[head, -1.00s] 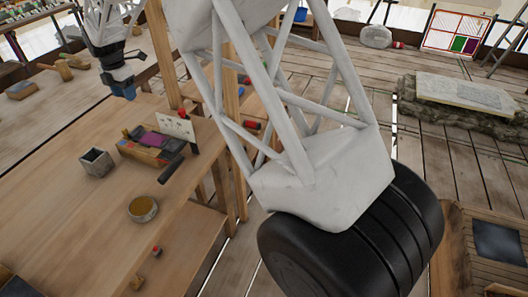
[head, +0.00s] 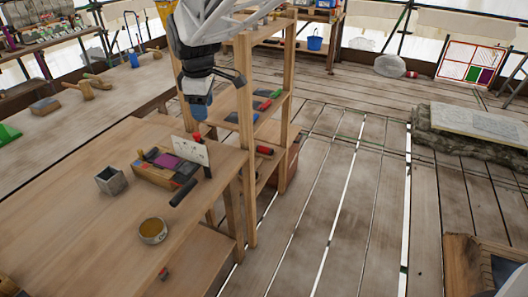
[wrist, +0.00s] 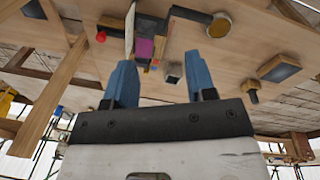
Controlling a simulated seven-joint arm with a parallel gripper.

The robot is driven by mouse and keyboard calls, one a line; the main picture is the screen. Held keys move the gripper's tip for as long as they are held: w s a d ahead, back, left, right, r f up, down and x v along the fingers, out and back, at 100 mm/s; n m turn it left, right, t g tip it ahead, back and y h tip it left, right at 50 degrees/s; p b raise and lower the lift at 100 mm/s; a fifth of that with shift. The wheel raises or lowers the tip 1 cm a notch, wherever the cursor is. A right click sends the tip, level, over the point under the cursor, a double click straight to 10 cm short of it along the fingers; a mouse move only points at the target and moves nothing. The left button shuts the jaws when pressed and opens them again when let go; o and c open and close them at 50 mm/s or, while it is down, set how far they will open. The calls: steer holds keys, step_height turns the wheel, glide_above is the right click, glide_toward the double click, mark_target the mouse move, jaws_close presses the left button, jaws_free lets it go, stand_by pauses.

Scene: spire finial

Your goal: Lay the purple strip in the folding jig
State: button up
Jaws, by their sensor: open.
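A purple strip (head: 165,162) lies on a wooden box with several coloured pieces, on the near workbench. It also shows in the wrist view (wrist: 144,48), partly between other pieces. My gripper (head: 198,110) hangs above the bench, up and to the right of the strip in the head view, apart from everything. In the wrist view its two blue fingers (wrist: 160,62) are spread with nothing between them. I cannot tell for sure which thing is the folding jig; a wooden block with a dark top (wrist: 280,68) lies on the bench in the wrist view.
A white card (head: 190,149) stands upright at the box's right end, near a black-handled tool (head: 183,192). A grey square cup (head: 110,180) and a round tin (head: 152,230) stand on the bench. A wooden shelf rack (head: 248,130) rises behind. The bench's left part is clear.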

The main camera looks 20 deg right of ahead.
steer(key=s+d+f+m, duration=0.1)
steer(key=s+d+m, duration=0.2)
steer(key=s, duration=0.6)
steer(key=s+d+f+m, duration=0.2)
steer(key=s+m, duration=0.4)
steer(key=s, duration=0.4)
steer(key=s+d+f+m+t, duration=0.1)
steer(key=s+d+m, duration=0.3)
steer(key=s, duration=0.6)
steer(key=shift+s+d+f+m, duration=0.2)
steer(key=shift+d+f+m, duration=0.2)
steer(key=shift+d, duration=0.15)
